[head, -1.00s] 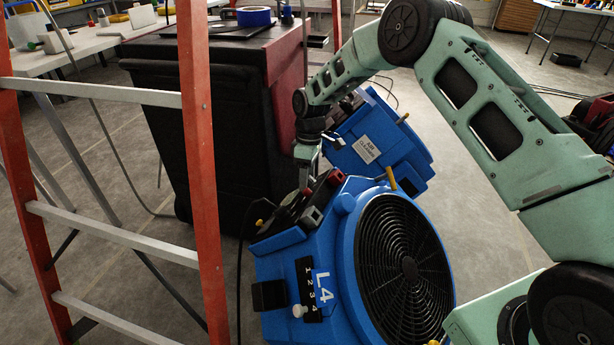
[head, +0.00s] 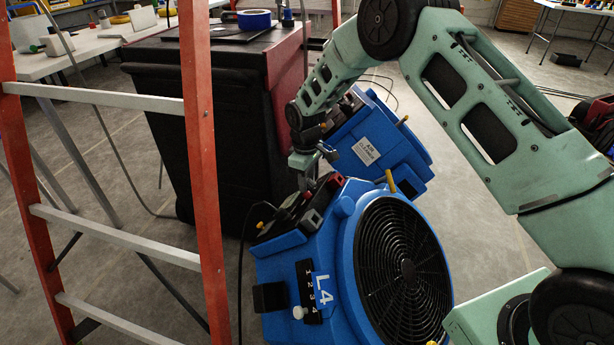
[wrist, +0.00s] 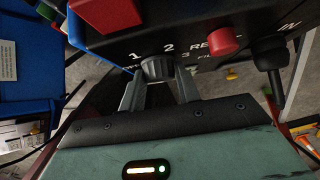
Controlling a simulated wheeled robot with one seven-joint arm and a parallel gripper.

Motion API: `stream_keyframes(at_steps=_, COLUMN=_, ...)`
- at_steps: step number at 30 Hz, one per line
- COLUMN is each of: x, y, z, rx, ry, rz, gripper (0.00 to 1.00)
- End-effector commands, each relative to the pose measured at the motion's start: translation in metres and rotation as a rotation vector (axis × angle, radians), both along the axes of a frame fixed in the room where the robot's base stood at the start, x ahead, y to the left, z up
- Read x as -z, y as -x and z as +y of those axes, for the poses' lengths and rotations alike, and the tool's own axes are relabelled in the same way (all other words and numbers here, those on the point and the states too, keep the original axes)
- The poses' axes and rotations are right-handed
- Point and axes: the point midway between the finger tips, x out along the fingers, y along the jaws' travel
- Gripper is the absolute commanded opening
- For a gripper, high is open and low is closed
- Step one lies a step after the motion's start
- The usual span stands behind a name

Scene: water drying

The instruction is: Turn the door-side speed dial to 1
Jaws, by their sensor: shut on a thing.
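A dark ribbed dial (wrist: 157,68) sits on the black control panel (wrist: 205,22) of the blue fan unit (head: 330,230) labelled L4. White numbers 1, 2 and 3 are printed around the dial. My gripper (wrist: 160,84) has one finger on each side of the dial and is shut on it. Which number the dial points at cannot be told. In the head view my gripper (head: 309,182) reaches down to the panel at the top of the fan unit, and the dial is hidden there.
A red knob (wrist: 222,40) and a black lever-like part (wrist: 270,55) are right of the dial. A red block (wrist: 105,12) is above left. A second blue unit (head: 385,140) stands behind. An orange ladder (head: 205,180) stands at the left.

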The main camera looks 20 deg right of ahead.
Motion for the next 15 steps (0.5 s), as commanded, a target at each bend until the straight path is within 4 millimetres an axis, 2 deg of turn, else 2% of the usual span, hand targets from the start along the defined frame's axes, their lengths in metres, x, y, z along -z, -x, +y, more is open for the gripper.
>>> stream_keyframes(at_steps=15, x=0.0017, y=0.0038, z=0.0071, rx=0.308, ry=0.247, rz=-0.258, gripper=0.10)
